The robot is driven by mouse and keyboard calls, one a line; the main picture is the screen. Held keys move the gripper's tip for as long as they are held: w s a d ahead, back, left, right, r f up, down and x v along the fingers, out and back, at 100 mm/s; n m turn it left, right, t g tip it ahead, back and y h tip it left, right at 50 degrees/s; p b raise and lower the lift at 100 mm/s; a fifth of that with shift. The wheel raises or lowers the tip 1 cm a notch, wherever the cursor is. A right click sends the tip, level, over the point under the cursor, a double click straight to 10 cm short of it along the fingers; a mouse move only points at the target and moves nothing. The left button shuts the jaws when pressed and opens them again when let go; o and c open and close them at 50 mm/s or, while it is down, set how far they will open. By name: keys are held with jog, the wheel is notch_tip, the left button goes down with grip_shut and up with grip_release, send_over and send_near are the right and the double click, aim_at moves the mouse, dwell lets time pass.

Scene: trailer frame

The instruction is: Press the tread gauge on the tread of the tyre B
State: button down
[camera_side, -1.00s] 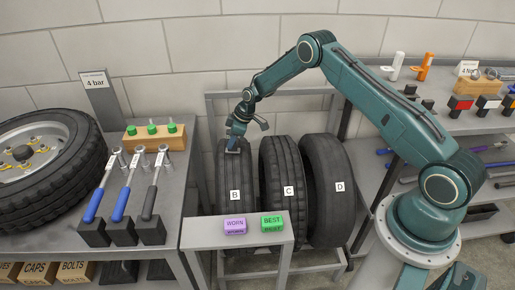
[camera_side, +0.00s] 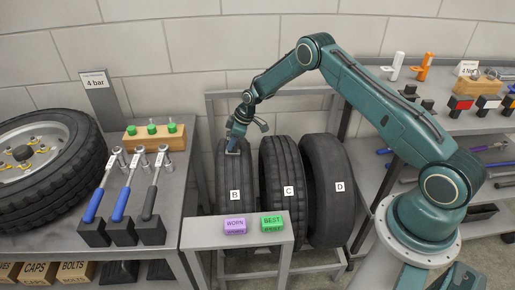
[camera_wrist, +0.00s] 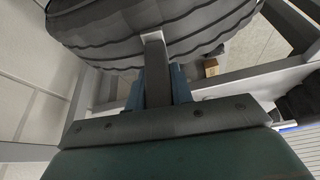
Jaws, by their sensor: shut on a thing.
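Tyre B (camera_side: 235,180) stands upright in the rack, leftmost of the three labelled tyres, with a white B label on its tread. My gripper (camera_side: 236,140) is over the top of tyre B and is shut on the tread gauge (camera_side: 232,152). The gauge is a small grey piece, mostly hidden by the jaws in the side view. In the wrist view the grey gauge (camera_wrist: 155,65) sticks out from between my blue fingers (camera_wrist: 157,85), and its end overlaps the edge of the ribbed tread of tyre B (camera_wrist: 150,22). I cannot tell for sure whether it touches the tread.
Tyre C (camera_side: 281,170) and tyre D (camera_side: 328,170) stand close to the right in the rack (camera_side: 272,93). A front shelf holds a purple WORN block (camera_side: 235,226) and a green BEST block (camera_side: 272,224). The left bench (camera_side: 185,160) carries wrenches and a wheel.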

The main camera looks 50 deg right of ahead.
aim_at(228, 132)
dwell(0.8)
jog(key=shift+r, duration=3)
jog(key=shift+a, duration=0.1)
jog(key=s+a+r, duration=0.3)
jog(key=a+r, duration=0.1)
jog(key=a, duration=0.5)
jog(key=s+a+r, duration=0.2)
jog(key=a+r, duration=0.2)
jog(key=a, duration=0.5)
jog(key=s+a+r+n, duration=0.1)
jog(key=s+a+r, duration=0.5)
jog(key=s+a, duration=0.55)
notch_tip(228, 132, down, 16)
jog(key=shift+a, duration=0.35)
jog(key=shift+w+f, duration=0.1)
jog(key=shift+f, duration=0.05)
